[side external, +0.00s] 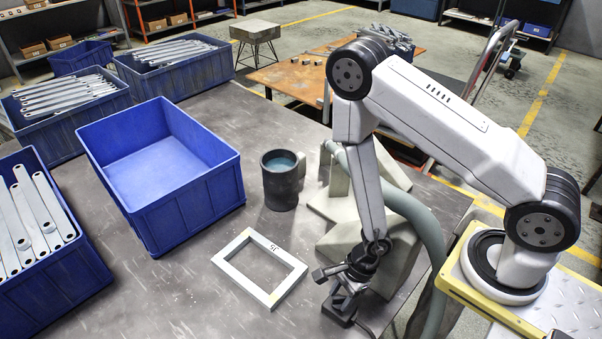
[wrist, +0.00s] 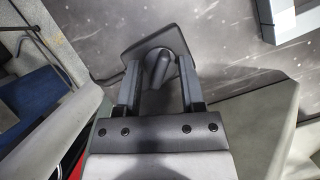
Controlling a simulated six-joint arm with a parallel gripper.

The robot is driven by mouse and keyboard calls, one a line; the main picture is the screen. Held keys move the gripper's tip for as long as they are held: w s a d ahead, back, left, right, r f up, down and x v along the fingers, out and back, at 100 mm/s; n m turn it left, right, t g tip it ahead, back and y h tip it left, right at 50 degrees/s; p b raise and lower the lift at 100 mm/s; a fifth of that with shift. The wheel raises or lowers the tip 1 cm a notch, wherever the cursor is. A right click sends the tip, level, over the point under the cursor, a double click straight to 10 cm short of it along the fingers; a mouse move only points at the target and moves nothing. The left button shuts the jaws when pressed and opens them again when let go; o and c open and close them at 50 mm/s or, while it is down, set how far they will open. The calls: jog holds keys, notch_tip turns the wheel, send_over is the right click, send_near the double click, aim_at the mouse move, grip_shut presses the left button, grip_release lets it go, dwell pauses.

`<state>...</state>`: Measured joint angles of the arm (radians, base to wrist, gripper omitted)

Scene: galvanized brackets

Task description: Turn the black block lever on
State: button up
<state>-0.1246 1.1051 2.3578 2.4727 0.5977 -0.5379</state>
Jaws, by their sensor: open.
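The black block (wrist: 132,60) sits on the dark metal table, with its rounded dark lever (wrist: 158,66) on top. My gripper (wrist: 158,68) is open above it in the wrist view, one finger to each side of the lever. I cannot tell whether either finger touches the lever. In the side external view my gripper (side external: 342,285) points down over the black block (side external: 339,314). The gripper hides the lever there.
A white rectangular frame (side external: 240,240) lies left of the block. A dark mug (side external: 280,190) and an empty blue bin (side external: 200,195) stand farther back. A pale stand (side external: 350,245) and a grey-green hose (side external: 425,230) are close behind and right of my gripper.

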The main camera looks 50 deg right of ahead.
jog(key=n+g, duration=0.1)
jog(key=n, duration=0.3)
jog(key=shift+w+g, duration=0.15)
jog(key=shift+g, duration=0.25)
jog(key=w+d+r+n+t+h, duration=0.1)
jog(key=d+r+n, duration=0.3)
jog(key=r+n, duration=0.4)
jog(key=w+d+r+n+t+h, duration=0.2)
jog(key=d+r+n, duration=0.3)
jog(key=r, duration=1.2)
jog(key=shift+w+r+n+h, duration=0.25)
jog(key=shift+w+n+h, duration=0.5)
jog(key=shift+n, duration=1.45)
